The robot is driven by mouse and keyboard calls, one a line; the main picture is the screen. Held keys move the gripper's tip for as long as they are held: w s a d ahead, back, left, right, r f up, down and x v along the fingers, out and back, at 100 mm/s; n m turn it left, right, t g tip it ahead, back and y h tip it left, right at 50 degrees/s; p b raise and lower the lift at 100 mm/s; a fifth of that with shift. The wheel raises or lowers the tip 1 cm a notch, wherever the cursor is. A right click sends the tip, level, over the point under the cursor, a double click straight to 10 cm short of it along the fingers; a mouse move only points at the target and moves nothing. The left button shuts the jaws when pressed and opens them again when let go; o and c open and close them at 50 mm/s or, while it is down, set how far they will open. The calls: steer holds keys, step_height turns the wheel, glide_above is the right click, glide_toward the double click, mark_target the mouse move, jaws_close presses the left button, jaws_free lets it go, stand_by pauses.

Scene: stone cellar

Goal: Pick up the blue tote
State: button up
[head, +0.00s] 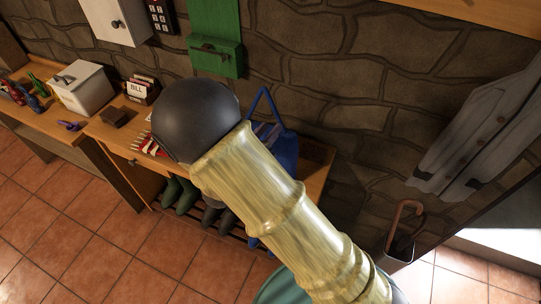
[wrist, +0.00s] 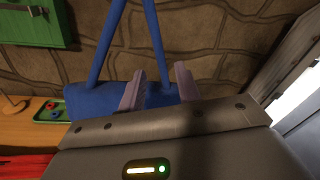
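The blue tote (head: 287,150) stands on the wooden bench against the stone wall, its handle looping upward. My arm hides part of it in the head view. In the wrist view the tote (wrist: 88,99) is just ahead, with two straps rising to the top edge. My gripper (wrist: 159,70) is open, its two pale fingers apart in front of the tote. The right strap and part of the tote show between them. I cannot tell whether the fingers touch the tote. My gripper is hidden in the head view.
Boots (head: 180,195) stand below. A green wall box (head: 215,57) hangs above. An umbrella stand (head: 398,249) and grey coat (head: 485,130) are at right.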

mark_target(278, 121)
steer(key=p+x, duration=0.3)
steer(key=x, duration=0.2)
steer(key=shift+d, duration=0.25)
steer(key=shift+a, duration=0.1)
steer(key=shift+c, duration=0.2)
jaws_close()
stand_by(1.5)
